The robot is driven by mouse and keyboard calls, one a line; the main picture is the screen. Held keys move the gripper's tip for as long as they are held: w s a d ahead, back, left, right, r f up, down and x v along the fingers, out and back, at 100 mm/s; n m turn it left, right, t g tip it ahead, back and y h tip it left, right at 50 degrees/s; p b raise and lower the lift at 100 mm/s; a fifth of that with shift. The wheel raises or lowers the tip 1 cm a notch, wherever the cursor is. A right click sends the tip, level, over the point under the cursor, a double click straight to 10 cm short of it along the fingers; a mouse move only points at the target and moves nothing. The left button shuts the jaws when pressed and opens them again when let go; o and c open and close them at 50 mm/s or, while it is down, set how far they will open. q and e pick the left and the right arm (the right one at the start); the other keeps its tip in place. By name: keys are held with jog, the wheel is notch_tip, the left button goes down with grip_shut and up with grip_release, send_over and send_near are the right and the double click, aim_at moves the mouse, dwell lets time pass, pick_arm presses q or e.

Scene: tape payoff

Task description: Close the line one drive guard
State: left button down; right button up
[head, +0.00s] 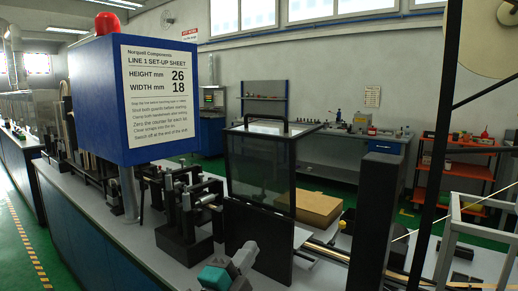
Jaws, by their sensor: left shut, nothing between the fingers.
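The guard (258,170) is a clear-paned box with a black frame and a black handle (266,122) on top, standing on the line one bench at the middle of the head view. A dark upright panel (262,235) is below and in front of its pane. I cannot tell for sure whether the guard is fully seated. My left gripper (246,250), grey with a teal part, is low in front of the dark panel, below the guard handle and apart from it. It is shut and empty. My right gripper is not in view.
A blue box with the line one set-up sheet (160,90) stands left of the guard. Black clamp blocks (185,215) are between them. A dark post (370,220) and a grey frame (450,215) stand at right.

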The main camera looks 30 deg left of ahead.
pick_arm(q)
notch_tip(320, 180, up, 15)
jog(key=w+a+m+t+h+b, duration=0.1)
jog(key=w+a+m+h, duration=0.15)
jog(key=m+h, duration=1.1)
jog(key=m+y+p, duration=0.2)
jog(key=m+y, duration=0.8)
jog(key=y, duration=0.1)
send_near(265, 118)
jog(key=shift+n+g, duration=0.25)
jog(key=shift+g, duration=0.05)
jog(key=x, duration=0.5)
jog(key=shift+w+a+r, duration=0.1)
jog(key=shift+w+r, duration=0.15)
jog(key=shift+r, duration=0.15)
jog(key=shift+w+r, duration=0.15)
jog(key=shift+w, duration=0.4)
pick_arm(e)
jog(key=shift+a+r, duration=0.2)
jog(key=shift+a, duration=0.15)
